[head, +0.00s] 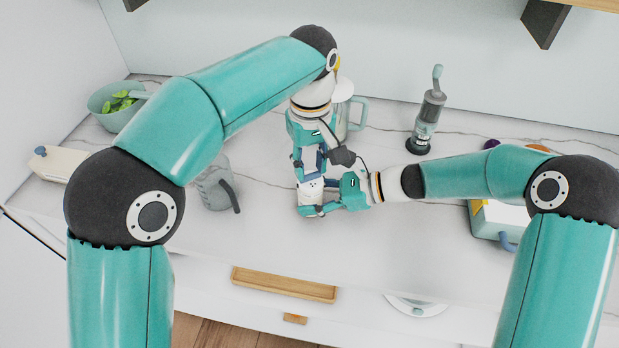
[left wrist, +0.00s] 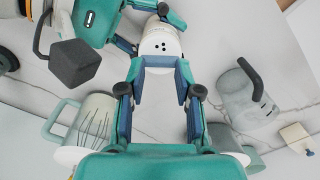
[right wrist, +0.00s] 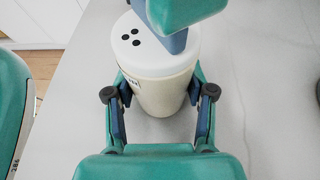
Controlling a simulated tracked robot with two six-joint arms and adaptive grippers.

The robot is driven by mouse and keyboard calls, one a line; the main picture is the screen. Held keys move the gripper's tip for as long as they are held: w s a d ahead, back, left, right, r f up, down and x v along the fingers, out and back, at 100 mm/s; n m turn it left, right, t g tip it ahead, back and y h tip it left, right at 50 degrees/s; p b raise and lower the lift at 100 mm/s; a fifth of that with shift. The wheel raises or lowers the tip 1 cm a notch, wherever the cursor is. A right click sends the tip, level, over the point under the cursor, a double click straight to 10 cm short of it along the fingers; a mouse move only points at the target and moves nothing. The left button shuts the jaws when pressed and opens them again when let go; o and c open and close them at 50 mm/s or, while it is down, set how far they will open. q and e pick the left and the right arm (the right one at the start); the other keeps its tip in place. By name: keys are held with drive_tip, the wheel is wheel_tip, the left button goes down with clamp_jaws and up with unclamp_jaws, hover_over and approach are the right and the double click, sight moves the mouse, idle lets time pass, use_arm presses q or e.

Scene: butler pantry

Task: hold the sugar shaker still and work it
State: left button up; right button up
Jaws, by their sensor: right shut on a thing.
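The sugar shaker (head: 311,188) is a cream-white cylinder with dark holes in its white top. It stands upright on the pale marble counter, and it also shows in the left wrist view (left wrist: 160,43) and the right wrist view (right wrist: 163,85). My right gripper (head: 324,206) is shut on the shaker's body from the right, with one finger on each side in the right wrist view. My left gripper (head: 310,168) points down above the shaker's top, fingers apart with nothing seen between them. One of its fingers hides part of the top in the right wrist view.
A grey jug (head: 212,190) stands to the left, a teal-handled pitcher (head: 344,115) behind. A dark grinder (head: 427,118) stands back right. A bowl of greens (head: 105,105) is far left. A pale box (head: 490,218) sits at right. Counter in front of the shaker is clear.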

use_arm(q)
drive_tip(key=shift+f, duration=1)
drive_tip(key=o, duration=0.4)
drive_tip(key=shift+c, duration=0.4)
